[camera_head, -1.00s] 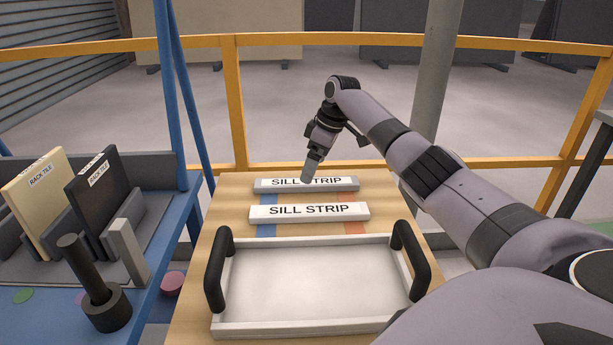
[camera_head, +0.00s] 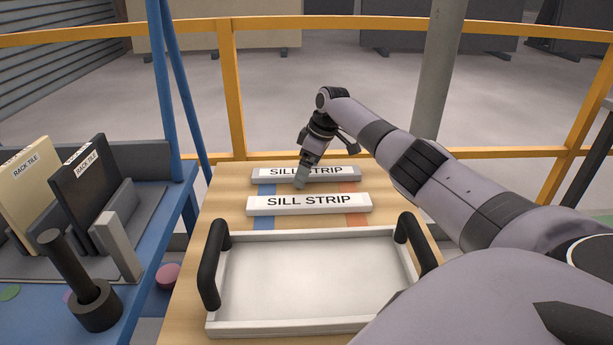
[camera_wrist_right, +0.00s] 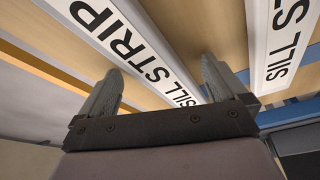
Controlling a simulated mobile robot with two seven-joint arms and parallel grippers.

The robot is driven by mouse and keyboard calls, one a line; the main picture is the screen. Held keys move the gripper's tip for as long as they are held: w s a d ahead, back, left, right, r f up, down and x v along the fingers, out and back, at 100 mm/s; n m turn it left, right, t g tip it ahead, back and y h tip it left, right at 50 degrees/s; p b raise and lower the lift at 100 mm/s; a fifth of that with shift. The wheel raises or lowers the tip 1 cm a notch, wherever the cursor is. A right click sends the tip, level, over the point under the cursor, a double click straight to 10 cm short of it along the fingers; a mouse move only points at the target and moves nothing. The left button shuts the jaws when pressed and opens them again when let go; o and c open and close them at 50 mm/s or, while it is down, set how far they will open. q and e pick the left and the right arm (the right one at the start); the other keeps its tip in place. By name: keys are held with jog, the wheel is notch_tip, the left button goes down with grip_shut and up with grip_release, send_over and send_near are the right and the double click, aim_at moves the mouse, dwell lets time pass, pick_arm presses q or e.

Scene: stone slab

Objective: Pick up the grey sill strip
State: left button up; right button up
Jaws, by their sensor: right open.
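The grey sill strip (camera_head: 338,179) lies at the back of the wooden table, with a white label on it. A white sill strip (camera_head: 310,205) lies parallel in front of it. My right gripper (camera_head: 300,184) is at the grey strip, in front of part of its label in the head view. In the right wrist view the gripper (camera_wrist_right: 160,90) is open and empty. There the grey strip (camera_wrist_right: 128,48) runs slantwise past the gap between the fingers, and the white strip (camera_wrist_right: 268,45) is farther right. Contact cannot be told. My left gripper is not in view.
A white tray (camera_head: 315,326) with black handles stands at the front of the table. A blue bench (camera_head: 150,262) at left holds rack tiles (camera_head: 83,185) and a black post (camera_head: 70,262). A yellow rail (camera_head: 236,95) runs behind the table.

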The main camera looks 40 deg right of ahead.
jog(key=c, duration=1.8)
jog(key=shift+o, duration=0.2)
jog(key=shift+r, duration=0.2)
